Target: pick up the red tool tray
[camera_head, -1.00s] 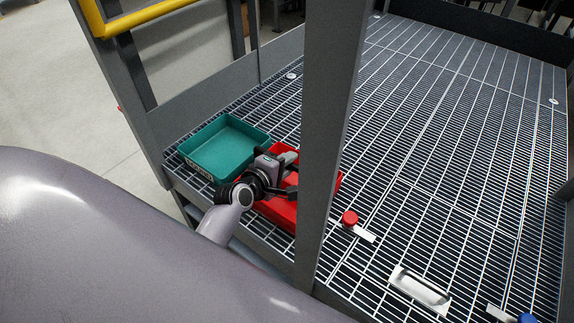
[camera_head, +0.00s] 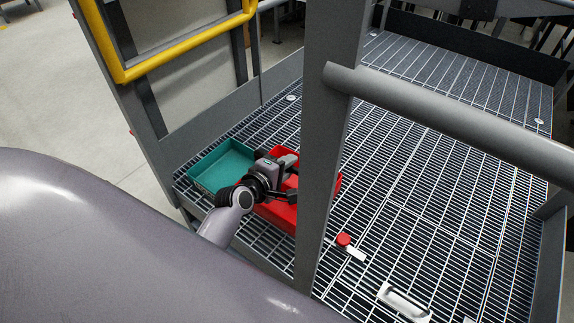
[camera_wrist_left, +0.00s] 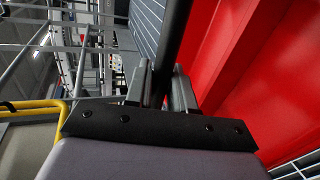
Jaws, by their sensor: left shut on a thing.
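The red tool tray (camera_head: 277,214) is behind the grey post in the head view, which hides part of it. My left gripper (camera_head: 288,181) is at the tray and shut on it. In the left wrist view the fingers (camera_wrist_left: 160,88) close on a dark bar beside the red wall (camera_wrist_left: 270,65) of the tray. My right gripper is not in view.
The teal tray (camera_head: 215,172) lies on the grating to the left. The grey post (camera_head: 322,150) and a grey rail (camera_head: 450,125) stand between me and the catwalk. A red-knobbed item (camera_head: 344,240) and a white handled item (camera_head: 404,301) lie at right. The far grating is clear.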

